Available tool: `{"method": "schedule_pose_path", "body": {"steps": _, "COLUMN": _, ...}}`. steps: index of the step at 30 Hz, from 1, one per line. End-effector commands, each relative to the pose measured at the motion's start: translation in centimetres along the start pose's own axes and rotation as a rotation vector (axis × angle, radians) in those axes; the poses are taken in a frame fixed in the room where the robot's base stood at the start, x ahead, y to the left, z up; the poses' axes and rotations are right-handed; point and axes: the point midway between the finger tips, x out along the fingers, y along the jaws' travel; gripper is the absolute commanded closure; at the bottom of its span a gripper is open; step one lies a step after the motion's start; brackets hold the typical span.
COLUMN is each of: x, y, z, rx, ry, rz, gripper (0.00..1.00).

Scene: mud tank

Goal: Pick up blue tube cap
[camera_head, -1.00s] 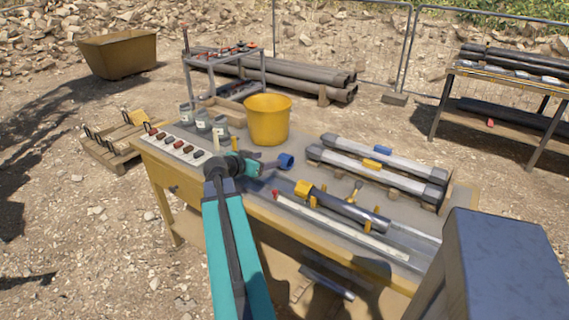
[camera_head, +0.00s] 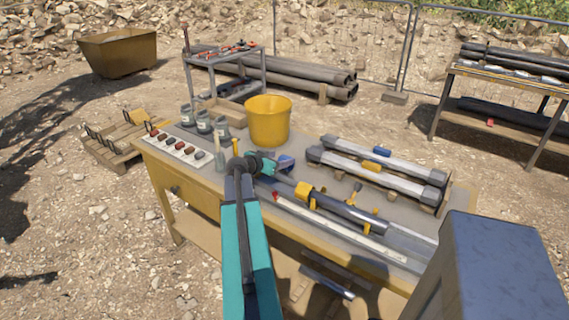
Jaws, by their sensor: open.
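The blue tube cap (camera_head: 286,162) lies on the table top, in front of the yellow bucket and left of the long grey tubes. My gripper (camera_head: 281,169) is right at the cap, its fingers reaching toward it from the left. The fingers cover part of the cap, and I cannot tell whether they touch it. The jaws are open. A dark tube with a yellow collar (camera_head: 303,190) lies just to the right of the gripper.
The yellow bucket (camera_head: 268,120) stands behind the gripper. A white ruler-like strip (camera_head: 345,227) runs along the front. Jars (camera_head: 203,121) and a white strip of small caps (camera_head: 178,148) stand at left.

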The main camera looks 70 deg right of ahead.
Motion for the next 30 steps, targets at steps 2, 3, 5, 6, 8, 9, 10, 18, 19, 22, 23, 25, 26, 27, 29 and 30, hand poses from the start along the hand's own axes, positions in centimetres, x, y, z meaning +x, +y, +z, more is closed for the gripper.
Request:
{"method": "schedule_pose_path", "body": {"steps": 2, "x": 0.0, "y": 0.0, "z": 0.0, "rx": 0.0, "ry": 0.0, "rz": 0.0, "gripper": 0.39}}
{"method": "schedule_pose_path", "body": {"steps": 3, "x": 0.0, "y": 0.0, "z": 0.0, "rx": 0.0, "ry": 0.0, "rz": 0.0, "gripper": 0.39}}
{"method": "schedule_pose_path", "body": {"steps": 5, "x": 0.0, "y": 0.0, "z": 0.0, "rx": 0.0, "ry": 0.0, "rz": 0.0, "gripper": 0.39}}
{"method": "schedule_pose_path", "body": {"steps": 6, "x": 0.0, "y": 0.0, "z": 0.0, "rx": 0.001, "ry": 0.0, "rz": 0.0, "gripper": 0.39}}
{"method": "schedule_pose_path", "body": {"steps": 8, "x": 0.0, "y": 0.1, "z": 0.0, "rx": 0.001, "ry": 0.0, "rz": 0.001, "gripper": 0.39}}
{"method": "schedule_pose_path", "body": {"steps": 9, "x": 0.1, "y": 0.1, "z": 0.0, "rx": 0.001, "ry": 0.0, "rz": 0.001, "gripper": 0.39}}
{"method": "schedule_pose_path", "body": {"steps": 10, "x": 0.1, "y": 0.0, "z": 0.0, "rx": 0.001, "ry": 0.0, "rz": 0.001, "gripper": 0.39}}
{"method": "schedule_pose_path", "body": {"steps": 18, "x": 2.1, "y": 0.0, "z": -0.2, "rx": 0.001, "ry": -0.001, "rz": 0.002, "gripper": 0.39}}
{"method": "schedule_pose_path", "body": {"steps": 19, "x": 2.4, "y": 0.0, "z": -0.2, "rx": 0.001, "ry": -0.001, "rz": 0.003, "gripper": 0.39}}
{"method": "schedule_pose_path", "body": {"steps": 22, "x": 3.5, "y": 0.0, "z": -0.1, "rx": 0.0, "ry": -0.001, "rz": 0.003, "gripper": 0.39}}
{"method": "schedule_pose_path", "body": {"steps": 23, "x": 3.8, "y": 0.0, "z": -0.1, "rx": 0.001, "ry": -0.001, "rz": 0.002, "gripper": 0.39}}
{"method": "schedule_pose_path", "body": {"steps": 25, "x": 4.4, "y": 0.0, "z": -0.1, "rx": 0.001, "ry": 0.0, "rz": 0.002, "gripper": 0.39}}
{"method": "schedule_pose_path", "body": {"steps": 26, "x": 4.6, "y": 0.0, "z": -0.1, "rx": 0.001, "ry": 0.0, "rz": 0.002, "gripper": 0.39}}
{"method": "schedule_pose_path", "body": {"steps": 27, "x": 4.9, "y": 0.0, "z": 0.0, "rx": 0.002, "ry": -0.001, "rz": 0.002, "gripper": 0.39}}
{"method": "schedule_pose_path", "body": {"steps": 29, "x": 5.1, "y": 0.1, "z": 0.0, "rx": 0.002, "ry": -0.001, "rz": 0.002, "gripper": 0.39}}
{"method": "schedule_pose_path", "body": {"steps": 30, "x": 5.2, "y": 0.1, "z": 0.1, "rx": 0.001, "ry": -0.001, "rz": 0.002, "gripper": 0.39}}
